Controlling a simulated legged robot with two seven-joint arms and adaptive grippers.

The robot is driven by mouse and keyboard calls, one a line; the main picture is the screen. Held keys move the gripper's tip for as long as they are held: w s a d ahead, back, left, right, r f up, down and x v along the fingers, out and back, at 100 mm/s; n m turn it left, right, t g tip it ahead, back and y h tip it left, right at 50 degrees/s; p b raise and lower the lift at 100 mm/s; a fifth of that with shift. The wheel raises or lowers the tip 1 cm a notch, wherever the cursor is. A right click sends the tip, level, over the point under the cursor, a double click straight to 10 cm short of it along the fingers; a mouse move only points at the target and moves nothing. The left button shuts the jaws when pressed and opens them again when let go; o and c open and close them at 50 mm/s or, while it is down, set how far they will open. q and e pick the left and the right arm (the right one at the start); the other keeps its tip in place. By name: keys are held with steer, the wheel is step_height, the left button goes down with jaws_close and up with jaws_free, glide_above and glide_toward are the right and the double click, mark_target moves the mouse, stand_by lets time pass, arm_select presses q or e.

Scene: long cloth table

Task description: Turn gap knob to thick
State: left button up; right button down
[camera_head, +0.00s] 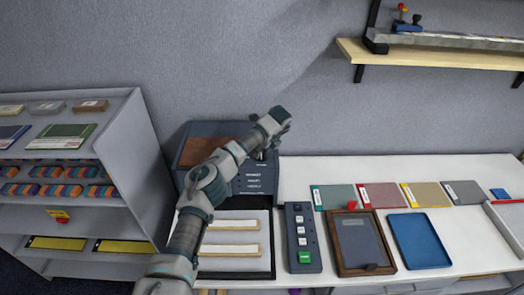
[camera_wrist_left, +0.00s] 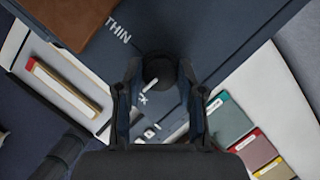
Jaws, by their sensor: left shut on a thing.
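The gap knob (camera_wrist_left: 158,68) is a round black knob on the dark machine panel (camera_wrist_left: 205,30). My left gripper (camera_wrist_left: 160,76) is shut on it, one finger on each side. A short white mark shows at the knob's lower edge and points toward lettering that ends in "CK", partly hidden. The word "THIN" (camera_wrist_left: 118,32) is printed up and left of the knob. In the head view the dark machine (camera_head: 252,180) stands at the back of the table, and my left arm hides the knob. My right gripper is in neither view.
A button box (camera_head: 303,238) with a green button, a brown framed tray (camera_head: 347,268) and a blue tray (camera_head: 418,240) lie to the right. Several coloured sheets line the table behind them. A grey shelf unit (camera_head: 120,135) stands left; a wooden wall shelf (camera_head: 440,58) hangs upper right.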

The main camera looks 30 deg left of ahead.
arm_select(q)
steer(key=shift+n, duration=0.3)
stand_by(0.4)
steer(key=o, duration=0.9)
steer(key=shift+o, duration=1.2)
steer(key=shift+w+f, duration=0.1)
steer(key=shift+w, duration=0.05)
steer(key=shift+r, duration=0.2)
steer(key=w+v, duration=0.1)
steer(key=v, duration=1)
steer(key=shift+s+d+r, duration=0.2)
steer(key=shift+s+r, duration=0.05)
steer(key=shift+s, duration=0.1)
steer(key=shift+a, duration=0.1)
